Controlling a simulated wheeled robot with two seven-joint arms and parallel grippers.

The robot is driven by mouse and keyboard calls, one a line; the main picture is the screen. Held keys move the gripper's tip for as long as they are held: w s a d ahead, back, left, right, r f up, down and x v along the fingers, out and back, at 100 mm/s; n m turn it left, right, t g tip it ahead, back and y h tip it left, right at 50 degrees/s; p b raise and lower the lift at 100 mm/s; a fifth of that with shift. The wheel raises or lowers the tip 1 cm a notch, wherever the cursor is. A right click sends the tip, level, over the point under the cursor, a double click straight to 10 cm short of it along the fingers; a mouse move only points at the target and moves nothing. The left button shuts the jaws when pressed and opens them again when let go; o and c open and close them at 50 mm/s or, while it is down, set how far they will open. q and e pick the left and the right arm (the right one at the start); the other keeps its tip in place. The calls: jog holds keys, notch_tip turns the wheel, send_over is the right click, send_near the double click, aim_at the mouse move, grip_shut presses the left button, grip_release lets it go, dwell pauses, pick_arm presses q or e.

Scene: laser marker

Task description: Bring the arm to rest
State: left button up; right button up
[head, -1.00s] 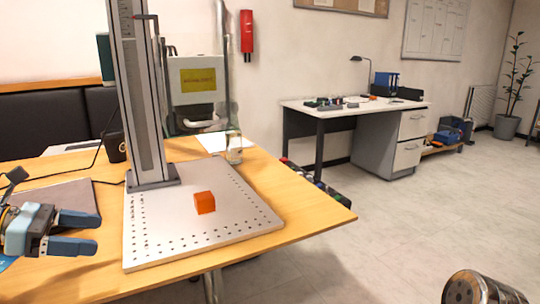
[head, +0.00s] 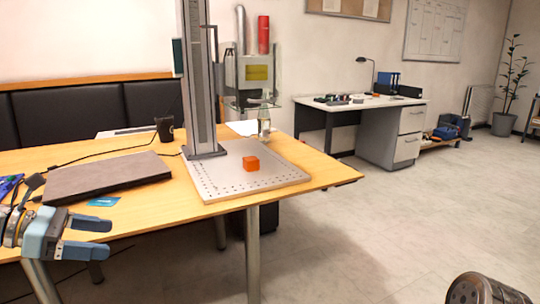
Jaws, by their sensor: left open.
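My left gripper (head: 84,237) is at the lower left of the head view, in front of the wooden table's front edge. Its two blue fingers are apart with nothing between them. My right gripper is not in view.
A closed laptop (head: 107,176) lies on the wooden table (head: 325,178), with a small blue card (head: 103,201) in front of it. A dark cup (head: 164,130) and a glass bottle (head: 264,125) stand farther back. Open floor lies to the right, before a white desk (head: 340,106).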

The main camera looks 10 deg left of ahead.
pick_arm(q)
jog(key=w+d+f+m+g+y, duration=0.1)
jog(key=w+d+f+m+g, duration=0.15)
jog(key=f, duration=0.75)
jog(key=w+d+f+m+g+y, duration=0.1)
jog(key=d+f+y, duration=0.15)
jog(key=f, duration=0.85)
jog(key=w+d+f+m+g+y, duration=0.1)
jog(key=w+d+f+m, duration=0.15)
jog(key=f, duration=0.75)
jog(key=s+d+f+m+g+y, duration=0.1)
jog(key=s+d+f+m, duration=0.35)
jog(key=f, duration=0.35)
jog(key=s+d+f+m+g+y, duration=0.1)
jog(key=s+d+f+m+y, duration=0.15)
jog(key=d+f, duration=0.4)
jog(key=s+d+f+m+h, duration=0.1)
jog(key=s+d+f+m, duration=0.6)
jog(key=s+m, duration=0.2)
jog(key=shift+d+f, duration=0.2)
jog(key=shift+f, duration=0.15)
